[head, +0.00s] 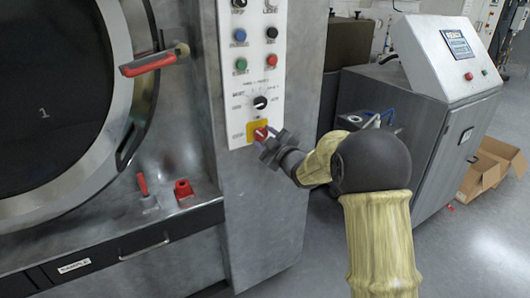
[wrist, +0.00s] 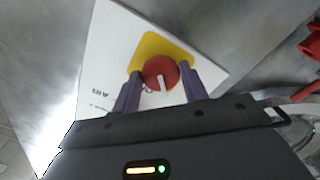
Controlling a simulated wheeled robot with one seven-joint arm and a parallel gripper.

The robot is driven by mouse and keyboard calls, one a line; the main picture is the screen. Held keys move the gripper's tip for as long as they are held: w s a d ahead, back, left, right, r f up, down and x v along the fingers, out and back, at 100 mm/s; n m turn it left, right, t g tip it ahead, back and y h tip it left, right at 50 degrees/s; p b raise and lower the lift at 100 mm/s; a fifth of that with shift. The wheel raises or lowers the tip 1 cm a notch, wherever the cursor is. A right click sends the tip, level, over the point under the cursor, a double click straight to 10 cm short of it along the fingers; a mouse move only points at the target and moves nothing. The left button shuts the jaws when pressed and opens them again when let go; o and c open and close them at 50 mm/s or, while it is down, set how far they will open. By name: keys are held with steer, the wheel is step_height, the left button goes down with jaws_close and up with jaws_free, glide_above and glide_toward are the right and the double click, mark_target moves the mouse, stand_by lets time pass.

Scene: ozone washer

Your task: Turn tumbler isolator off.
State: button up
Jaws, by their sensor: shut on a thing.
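The tumbler isolator is a red rotary knob on a yellow square plate, low on the white control panel. In the head view the knob (head: 261,134) is partly covered by my gripper (head: 268,144), which reaches it from the right. In the wrist view the red knob (wrist: 160,72) with its white pointer mark sits between the two purple fingers of my gripper (wrist: 160,87). The fingers are shut on the knob from both sides. The yellow plate (wrist: 152,44) shows behind it. The lettering on the panel is too blurred to read.
Above the isolator are a black selector knob (head: 260,102) and several coloured push buttons. A large round door (head: 50,105) with a red-handled lever (head: 148,64) is at left. A grey console (head: 440,115) stands at right. Open floor lies in front of it.

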steer(key=n+b, duration=0.4)
steer(key=b, duration=0.1)
steer(key=n+b, duration=0.1)
steer(key=b, duration=0.1)
steer(key=shift+f+n, duration=0.35)
steer(key=shift+n, duration=0.05)
steer(key=n+b, duration=0.1)
steer(key=b, duration=0.1)
steer(key=n+b, duration=0.2)
steer(key=shift+r+n, duration=0.25)
steer(key=shift+n, duration=0.05)
steer(key=o, duration=0.9)
steer(key=shift+r, duration=0.1)
steer(key=shift+s+d, duration=0.1)
steer(key=v, duration=1.7)
steer(key=shift+s+b, duration=0.1)
steer(key=shift+b, duration=0.2)
